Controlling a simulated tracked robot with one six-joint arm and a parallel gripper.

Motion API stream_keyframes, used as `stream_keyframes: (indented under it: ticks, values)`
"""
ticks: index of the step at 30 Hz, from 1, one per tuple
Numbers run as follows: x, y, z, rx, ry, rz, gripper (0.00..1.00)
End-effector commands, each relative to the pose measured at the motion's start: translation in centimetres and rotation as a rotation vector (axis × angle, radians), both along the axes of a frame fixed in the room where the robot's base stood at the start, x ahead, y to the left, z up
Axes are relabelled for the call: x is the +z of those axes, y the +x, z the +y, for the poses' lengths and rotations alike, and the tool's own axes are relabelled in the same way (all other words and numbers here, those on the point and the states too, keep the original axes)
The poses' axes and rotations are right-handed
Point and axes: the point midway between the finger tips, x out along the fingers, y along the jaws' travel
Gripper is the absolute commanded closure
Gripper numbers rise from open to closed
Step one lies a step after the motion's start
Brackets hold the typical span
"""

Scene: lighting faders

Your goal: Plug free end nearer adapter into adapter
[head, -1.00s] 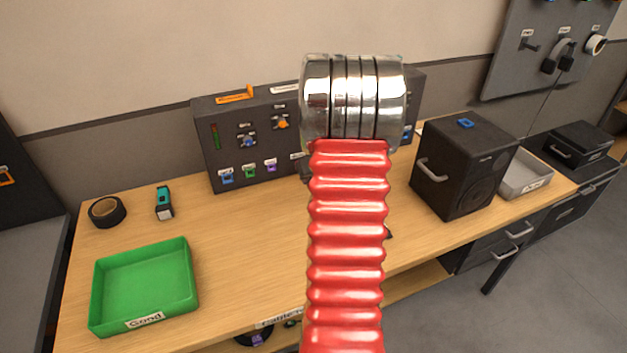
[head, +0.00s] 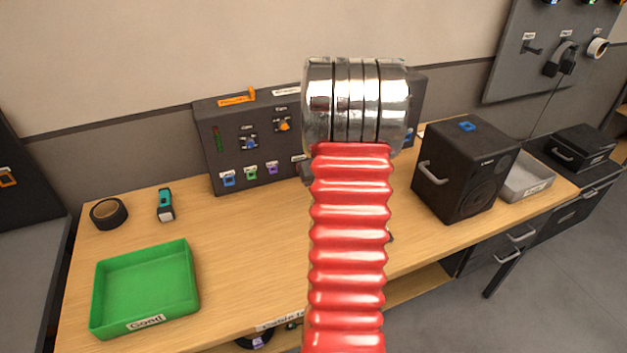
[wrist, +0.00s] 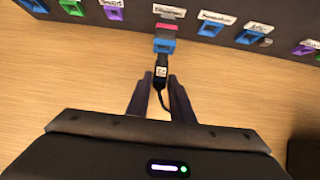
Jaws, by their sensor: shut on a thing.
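In the wrist view, my gripper (wrist: 160,77) is shut on a black cable plug (wrist: 161,60) with a small white label. The plug points at the adapter (wrist: 164,38), a red block with a blue front end, on the dark panel under a white label. The plug's tip lines up with the blue end and is very close to it; I cannot tell whether they touch. The plug's black cable (wrist: 160,97) curls back between and beside the fingers. In the head view my red arm hides the gripper, plug and adapter. The cable's other end is not clearly visible.
The panel (head: 222,150) bears other coloured sockets, including a blue one (wrist: 210,30) right of the adapter. A black speaker (head: 440,185) stands to the right, a green tray (head: 145,323) at front left. Tape (head: 108,213) and a teal-black tool (head: 165,205) lie behind the tray.

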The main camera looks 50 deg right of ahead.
Motion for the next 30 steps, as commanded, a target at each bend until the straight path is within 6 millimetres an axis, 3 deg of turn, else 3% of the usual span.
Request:
stream_keyframes:
  ticks: [30]
  values:
    - [-0.01,0.77,-0.48,0.000,0.000,0.000,1.00]
